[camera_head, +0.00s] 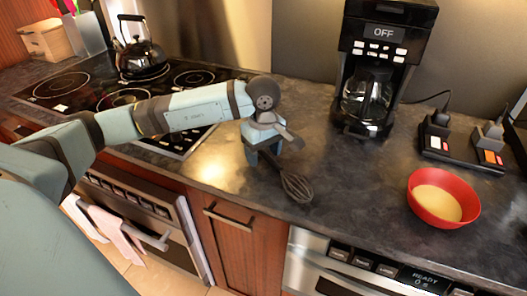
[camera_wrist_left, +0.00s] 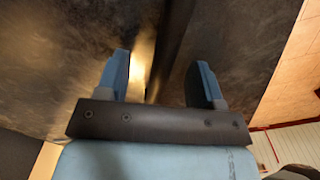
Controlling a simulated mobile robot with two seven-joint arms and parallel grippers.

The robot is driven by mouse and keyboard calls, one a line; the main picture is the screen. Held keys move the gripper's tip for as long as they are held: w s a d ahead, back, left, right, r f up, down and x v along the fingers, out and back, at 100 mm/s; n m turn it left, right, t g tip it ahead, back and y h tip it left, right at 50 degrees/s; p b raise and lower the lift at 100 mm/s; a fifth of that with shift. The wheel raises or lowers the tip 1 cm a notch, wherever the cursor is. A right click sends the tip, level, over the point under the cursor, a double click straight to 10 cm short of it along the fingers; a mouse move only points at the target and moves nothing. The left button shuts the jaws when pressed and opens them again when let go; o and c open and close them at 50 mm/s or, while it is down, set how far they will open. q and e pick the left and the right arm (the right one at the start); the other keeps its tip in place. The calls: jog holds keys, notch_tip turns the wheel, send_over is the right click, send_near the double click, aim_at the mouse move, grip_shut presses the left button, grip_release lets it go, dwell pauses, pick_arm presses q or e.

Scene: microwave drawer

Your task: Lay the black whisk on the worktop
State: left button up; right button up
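The black whisk (camera_head: 297,187) appears to lie on the dark stone worktop (camera_head: 335,215) near its front edge, its wire head toward the lower right. Its handle runs up and left to my left gripper (camera_head: 262,154), which hides the handle's end. In the left wrist view the two blue fingers of the left gripper (camera_wrist_left: 162,82) stand wide apart. A dark strip, likely the whisk handle (camera_wrist_left: 174,50), shows between them, touching neither finger. My right gripper is in neither view.
A coffee maker (camera_head: 385,50) stands at the back, a red bowl (camera_head: 462,212) at the right, and a black tray (camera_head: 462,157) behind it. A kettle (camera_head: 140,50) sits on the cooktop (camera_head: 75,75) at the left. The worktop between whisk and bowl is clear.

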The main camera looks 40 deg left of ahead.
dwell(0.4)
pick_arm(q)
jog(key=o, duration=0.6)
notch_tip(320, 180, up, 14)
jog(key=shift+f+p, duration=0.1)
jog(key=shift+p, duration=0.3)
